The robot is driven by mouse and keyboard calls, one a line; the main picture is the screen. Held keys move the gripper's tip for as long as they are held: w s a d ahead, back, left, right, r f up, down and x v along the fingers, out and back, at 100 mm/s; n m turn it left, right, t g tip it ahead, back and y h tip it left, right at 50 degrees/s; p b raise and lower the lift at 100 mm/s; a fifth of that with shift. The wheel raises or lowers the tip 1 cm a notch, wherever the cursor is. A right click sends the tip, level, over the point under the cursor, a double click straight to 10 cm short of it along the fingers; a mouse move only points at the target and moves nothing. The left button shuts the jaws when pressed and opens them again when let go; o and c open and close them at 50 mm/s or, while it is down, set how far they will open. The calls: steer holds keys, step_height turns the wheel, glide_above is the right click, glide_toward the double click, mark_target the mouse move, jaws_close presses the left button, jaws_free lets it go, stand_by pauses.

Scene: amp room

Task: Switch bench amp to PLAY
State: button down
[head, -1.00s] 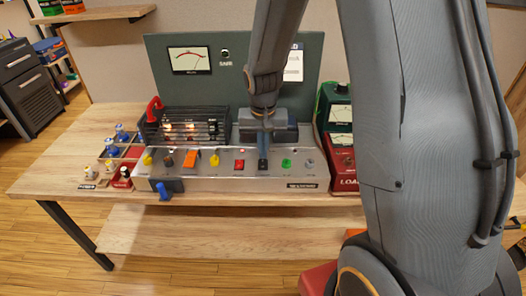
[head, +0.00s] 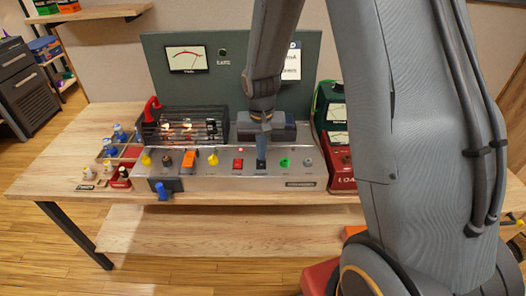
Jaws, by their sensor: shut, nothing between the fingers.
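The bench amp is a silver chassis (head: 219,182) on the wooden bench, with a row of coloured controls along its sloped front. These include a yellow knob (head: 146,160), an orange switch (head: 188,159), a red rocker (head: 238,164), a green knob (head: 284,162) and a grey knob (head: 308,163). Glowing tubes (head: 187,127) sit behind a black cage on top. My gripper (head: 261,165) points down, shut and empty, at the panel between the red rocker and green knob. It hides what lies behind it. I cannot tell whether it touches the panel. The PLAY label is not readable.
A green back panel (head: 221,85) with a meter (head: 188,58) stands behind. A red box marked LOAD (head: 341,165) stands close on the right, partly behind my arm. The bench's left end (head: 62,165) is clear.

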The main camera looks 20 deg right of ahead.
steer(key=shift+s, duration=0.1)
steer(key=shift+s+a+r+p, duration=0.1)
steer(key=shift+s+a+p, duration=0.05)
steer(key=shift+s+p, duration=0.15)
steer(key=shift+s+a+r+p, duration=0.1)
steer(key=shift+s+p, duration=0.05)
steer(key=shift+s, duration=0.25)
step_height(320, 180, up, 14)
steer(key=w, duration=0.1)
steer(key=shift+w+d+p, duration=0.25)
steer(key=shift+w+p, duration=0.05)
steer(key=shift+w, duration=0.05)
steer(key=shift+f, duration=0.1)
steer(key=s+d+f+n, duration=0.1)
steer(key=s+f+n, duration=0.1)
steer(key=s, duration=1.5)
steer(key=shift+s+f+n, duration=0.2)
steer(key=shift+f+n, duration=0.15)
steer(key=shift+n, duration=0.35)
